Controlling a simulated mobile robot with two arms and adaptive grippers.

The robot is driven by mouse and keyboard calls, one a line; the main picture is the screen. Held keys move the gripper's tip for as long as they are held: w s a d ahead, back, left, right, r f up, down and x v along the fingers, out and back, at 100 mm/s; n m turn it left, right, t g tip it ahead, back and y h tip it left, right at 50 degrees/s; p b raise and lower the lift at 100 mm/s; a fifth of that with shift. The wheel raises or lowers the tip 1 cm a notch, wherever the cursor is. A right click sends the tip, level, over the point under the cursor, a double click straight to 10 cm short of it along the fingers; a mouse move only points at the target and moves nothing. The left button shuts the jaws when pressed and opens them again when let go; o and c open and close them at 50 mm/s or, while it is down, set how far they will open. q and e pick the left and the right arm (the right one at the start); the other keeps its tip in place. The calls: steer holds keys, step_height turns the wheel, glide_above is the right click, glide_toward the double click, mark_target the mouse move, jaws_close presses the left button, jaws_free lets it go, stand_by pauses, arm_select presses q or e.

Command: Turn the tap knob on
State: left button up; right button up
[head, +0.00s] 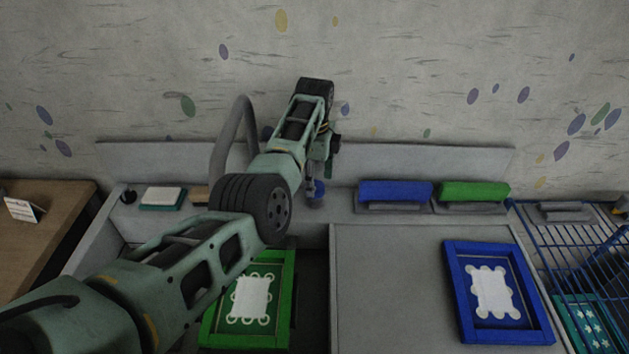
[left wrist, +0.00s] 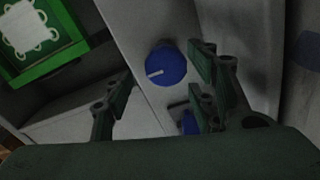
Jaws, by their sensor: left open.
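The tap knob is a round blue knob with a white mark; it shows in the left wrist view (left wrist: 168,67) and, partly hidden by my gripper, in the head view (head: 317,201). The grey curved tap (head: 219,150) stands behind my left arm. My left gripper (head: 311,185) is over the knob in the head view. In the left wrist view its fingers (left wrist: 157,97) are spread apart and empty, with the knob beyond them, nearer the right-hand fingers. I cannot tell whether any finger touches the knob. My right gripper does not show.
A green frame (head: 286,285) leans in the sink below my arm. A blue frame (head: 458,290) lies on the grey counter (head: 385,300) at right. A blue wire rack (head: 575,240) stands far right.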

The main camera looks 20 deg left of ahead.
arm_select(q)
steer(key=shift+f, duration=0.75)
steer(key=shift+w+a+f, duration=0.1)
steer(key=shift+w+f, duration=0.05)
steer(key=shift+f, duration=0.4)
steer(key=c, duration=0.8)
steer(key=shift+c, duration=1.4)
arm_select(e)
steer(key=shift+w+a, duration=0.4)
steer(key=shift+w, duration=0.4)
